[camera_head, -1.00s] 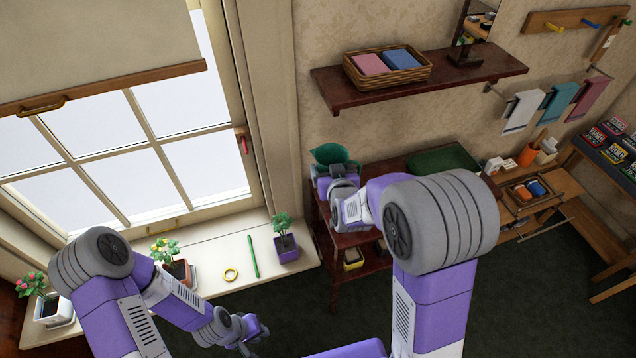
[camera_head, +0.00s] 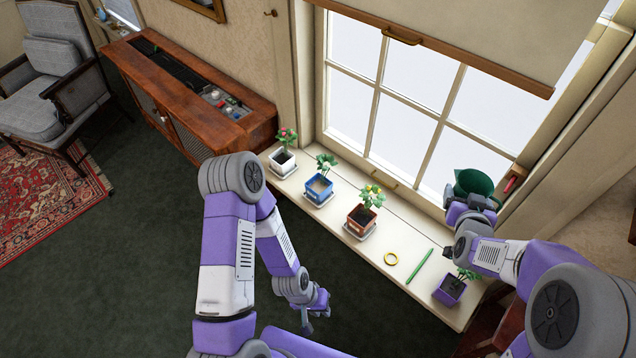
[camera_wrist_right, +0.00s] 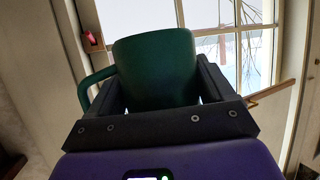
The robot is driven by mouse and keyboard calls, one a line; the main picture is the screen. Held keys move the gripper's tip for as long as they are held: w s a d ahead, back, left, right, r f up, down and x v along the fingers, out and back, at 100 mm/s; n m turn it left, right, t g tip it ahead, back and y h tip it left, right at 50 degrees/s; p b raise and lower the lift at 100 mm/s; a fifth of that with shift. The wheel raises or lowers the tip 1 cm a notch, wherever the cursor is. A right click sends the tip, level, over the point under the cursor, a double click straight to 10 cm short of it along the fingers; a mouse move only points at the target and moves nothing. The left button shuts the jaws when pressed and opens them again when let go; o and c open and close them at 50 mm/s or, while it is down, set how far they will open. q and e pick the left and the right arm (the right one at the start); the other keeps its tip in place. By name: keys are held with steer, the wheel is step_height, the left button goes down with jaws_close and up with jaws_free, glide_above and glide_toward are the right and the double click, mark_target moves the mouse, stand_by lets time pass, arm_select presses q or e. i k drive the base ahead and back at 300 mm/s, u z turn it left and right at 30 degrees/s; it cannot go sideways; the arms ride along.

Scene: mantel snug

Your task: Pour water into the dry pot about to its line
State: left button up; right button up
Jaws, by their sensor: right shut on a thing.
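My right gripper (camera_head: 470,212) is shut on a green watering can (camera_head: 473,184), held up in front of the window's right side, above the sill. The can also fills the middle of the right wrist view (camera_wrist_right: 158,68), between the dark fingers. Potted plants stand along the white sill: a white pot (camera_head: 283,168), a blue pot (camera_head: 318,195), a terracotta pot (camera_head: 358,226) and a purple pot (camera_head: 448,292). The blue pot's soil looks paler than the others. My left gripper (camera_head: 318,308) is empty and looks open, low in front of the sill. No fill line is discernible.
A yellow ring (camera_head: 391,258) and a green stick (camera_head: 419,266) lie on the sill (camera_head: 405,242) between the terracotta and purple pots. A wooden cabinet (camera_head: 190,100) stands at left. Red tieback hardware (camera_head: 514,181) is close to the can. Dark carpet (camera_head: 130,265) is open at left.

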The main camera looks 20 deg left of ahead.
mark_target(319, 188)
steer(key=u, duration=1.9)
steer(key=k, duration=0.8)
steer(key=z, duration=1)
steer(key=i, duration=1)
steer(key=u, duration=0.05)
